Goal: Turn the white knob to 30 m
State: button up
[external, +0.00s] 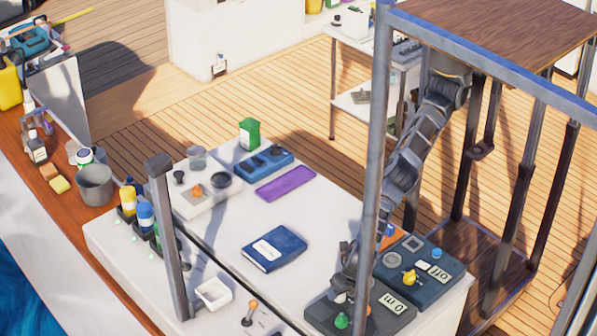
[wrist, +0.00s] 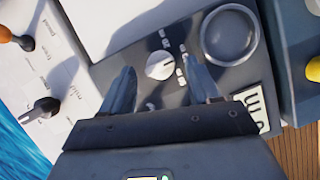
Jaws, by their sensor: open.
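The white knob (wrist: 160,66) sits on a dark panel (wrist: 120,60), with small white markings around it. Its pointer direction is hard to read. My gripper (wrist: 158,64) is open, with one finger on each side of the knob in the wrist view. I see gaps between the fingers and the knob, and cannot tell the height above it. A white display plate (wrist: 256,108) is partly cut off at the right; in the external view the display (external: 393,304) appears to read "0 m". In the external view my gripper (external: 345,270) is over this panel and mostly hides the knob.
A round dial (wrist: 229,36) is beside the knob. A green knob (external: 342,320) is on the same panel. A second dark panel (external: 425,290) with a yellow knob (external: 409,278) stands behind it. A blue book (external: 275,248) lies to the left. A grey frame post (external: 372,130) stands close to my arm.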

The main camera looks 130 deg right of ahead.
jog(key=shift+b+v, duration=0.7)
jog(key=shift+v, duration=2.2)
